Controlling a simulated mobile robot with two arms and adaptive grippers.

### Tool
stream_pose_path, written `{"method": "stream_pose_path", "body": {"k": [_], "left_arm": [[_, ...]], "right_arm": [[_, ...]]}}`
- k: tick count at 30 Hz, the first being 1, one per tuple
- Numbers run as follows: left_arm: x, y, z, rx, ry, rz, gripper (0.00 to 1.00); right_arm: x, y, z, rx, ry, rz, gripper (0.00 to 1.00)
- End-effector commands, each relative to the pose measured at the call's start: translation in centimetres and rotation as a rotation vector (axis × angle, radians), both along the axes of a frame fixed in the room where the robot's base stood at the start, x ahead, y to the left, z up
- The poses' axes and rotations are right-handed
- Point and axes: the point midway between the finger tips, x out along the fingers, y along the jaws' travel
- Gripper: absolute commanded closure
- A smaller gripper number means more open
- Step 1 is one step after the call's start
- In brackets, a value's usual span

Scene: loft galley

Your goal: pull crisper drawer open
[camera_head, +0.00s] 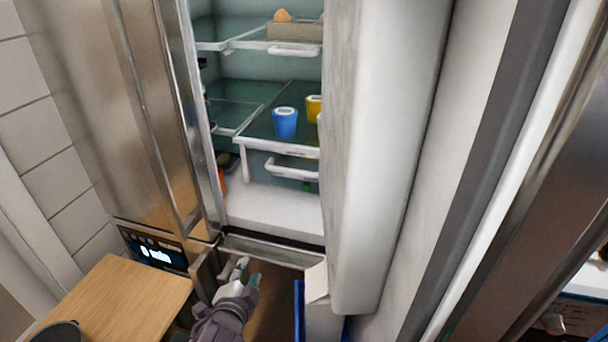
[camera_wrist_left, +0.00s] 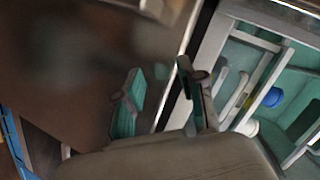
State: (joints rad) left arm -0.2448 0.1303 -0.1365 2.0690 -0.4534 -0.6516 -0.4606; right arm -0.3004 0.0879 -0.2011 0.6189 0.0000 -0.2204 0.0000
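The crisper drawer (camera_head: 290,171) is a clear bin with a white front handle, under the glass shelf in the open fridge. It looks shut, and the fridge door partly hides its right end. My left gripper (camera_head: 247,274) is low in front of the fridge, below and left of the drawer, apart from it. In the left wrist view its two green-padded fingers (camera_wrist_left: 160,75) stand apart with nothing between them. The fridge inside, with white shelf frames (camera_wrist_left: 238,80), shows there at the right. My right gripper is in neither view.
A blue cup (camera_head: 285,122) and a yellow cup (camera_head: 314,107) stand on the shelf above the drawer. The open fridge door (camera_head: 385,160) blocks the right side. A wooden board (camera_head: 125,300) is at lower left. A white box (camera_head: 318,300) stands right of my left gripper.

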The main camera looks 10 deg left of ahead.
Motion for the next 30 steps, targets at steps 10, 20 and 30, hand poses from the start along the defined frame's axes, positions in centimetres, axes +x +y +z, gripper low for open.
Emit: {"method": "stream_pose_path", "body": {"k": [10, 20, 30], "left_arm": [[4.0, -1.1, 9.0, 0.332, -0.299, -0.114, 0.61], [6.5, -3.4, 12.9, 0.585, -0.478, -0.213, 0.61], [12.3, -3.6, 14.3, 0.583, -0.477, -0.211, 0.61]], "right_arm": [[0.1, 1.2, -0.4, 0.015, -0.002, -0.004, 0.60], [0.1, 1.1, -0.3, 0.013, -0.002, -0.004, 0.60], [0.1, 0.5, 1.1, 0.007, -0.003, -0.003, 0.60]]}}
